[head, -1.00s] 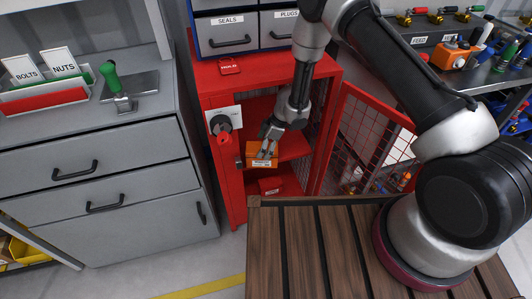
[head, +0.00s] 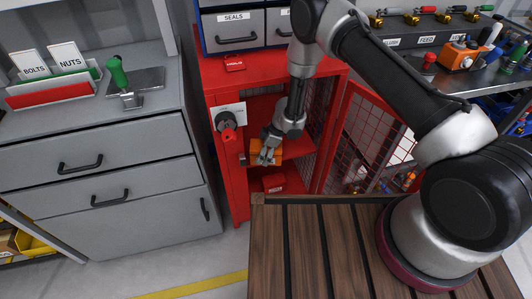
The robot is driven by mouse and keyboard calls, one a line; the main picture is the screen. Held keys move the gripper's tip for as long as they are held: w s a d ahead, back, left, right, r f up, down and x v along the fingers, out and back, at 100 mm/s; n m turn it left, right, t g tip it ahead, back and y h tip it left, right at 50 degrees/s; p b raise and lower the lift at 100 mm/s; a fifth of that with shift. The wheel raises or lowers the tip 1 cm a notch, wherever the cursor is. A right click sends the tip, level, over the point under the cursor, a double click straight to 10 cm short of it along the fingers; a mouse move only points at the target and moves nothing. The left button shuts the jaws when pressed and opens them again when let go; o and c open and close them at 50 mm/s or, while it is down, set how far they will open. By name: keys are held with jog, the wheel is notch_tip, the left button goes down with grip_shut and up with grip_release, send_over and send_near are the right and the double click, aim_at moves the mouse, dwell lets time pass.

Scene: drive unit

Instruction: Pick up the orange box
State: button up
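The orange box (head: 294,149) sits on the upper shelf inside the open red cabinet in the head view. My gripper (head: 264,160) is at the cabinet opening, in front of the box, and covers much of its front face. Orange shows to the right of the fingers and a little to their left. I cannot tell whether the fingers touch the box or how far apart they are.
The red cabinet (head: 226,87) has its mesh door (head: 362,135) swung open to the right. A red box (head: 273,183) lies on the lower shelf. Grey drawers (head: 95,165) stand left.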

jog(key=shift+f, duration=0.15)
jog(key=c, duration=1.1)
